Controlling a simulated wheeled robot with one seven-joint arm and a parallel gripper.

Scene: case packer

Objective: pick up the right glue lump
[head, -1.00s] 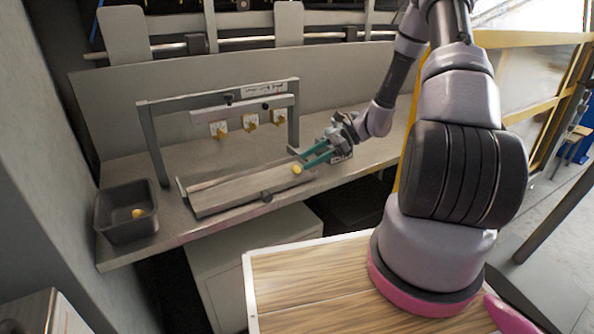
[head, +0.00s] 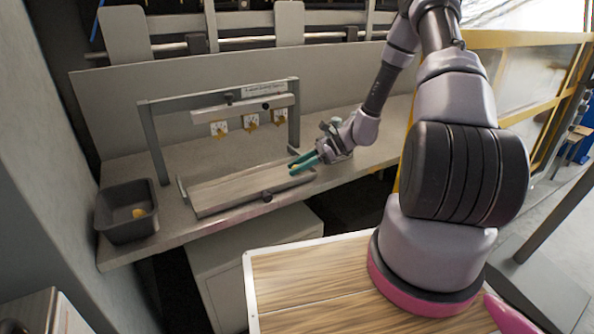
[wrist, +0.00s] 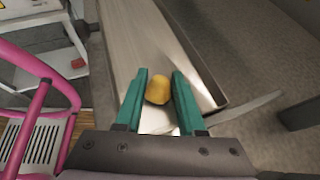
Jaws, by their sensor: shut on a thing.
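A yellow-amber glue lump (wrist: 158,89) shows in the wrist view between the two green fingers of my gripper (wrist: 160,76). My gripper is shut on it, over the near right end of the pale metal tray (wrist: 140,40). In the head view my gripper (head: 292,168) is at the right end of the tray (head: 235,186), and the lump is hidden there by the fingers. I cannot tell whether the lump still touches the tray.
A dark bin (head: 127,228) with another yellow lump (head: 138,213) stands at the bench's left end. A grey frame (head: 152,145) with hanging tags stands behind the tray. The bench (head: 375,140) is clear to the right.

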